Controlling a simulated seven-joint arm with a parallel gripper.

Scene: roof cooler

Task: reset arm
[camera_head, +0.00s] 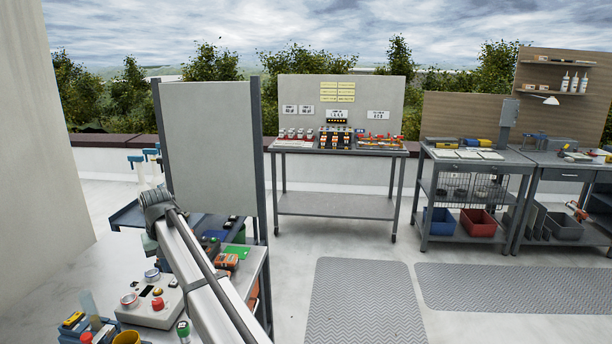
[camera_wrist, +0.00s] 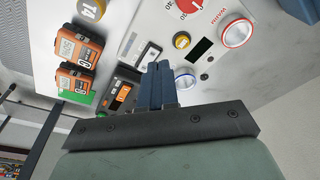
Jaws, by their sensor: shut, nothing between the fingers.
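My gripper (camera_wrist: 158,82) is shut and empty in the wrist view, its two dark blue fingers pressed together. It points over the white control box (camera_wrist: 212,75), which carries a red button, a yellow button and a dark display; whether the fingertips touch anything I cannot tell. In the head view my arm reaches up from the bottom edge and bends near the grey panel; the gripper is not clearly visible there. The control box also shows in the head view (camera_head: 152,309), left of my arm.
Orange devices (camera_wrist: 80,46) lie beside the box, and also show in the head view (camera_head: 236,252). A grey upright panel (camera_head: 208,140) stands behind my arm. A yellow cup (camera_head: 127,338) is at the bottom left. A steel table (camera_head: 335,206) stands farther back, with open floor before it.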

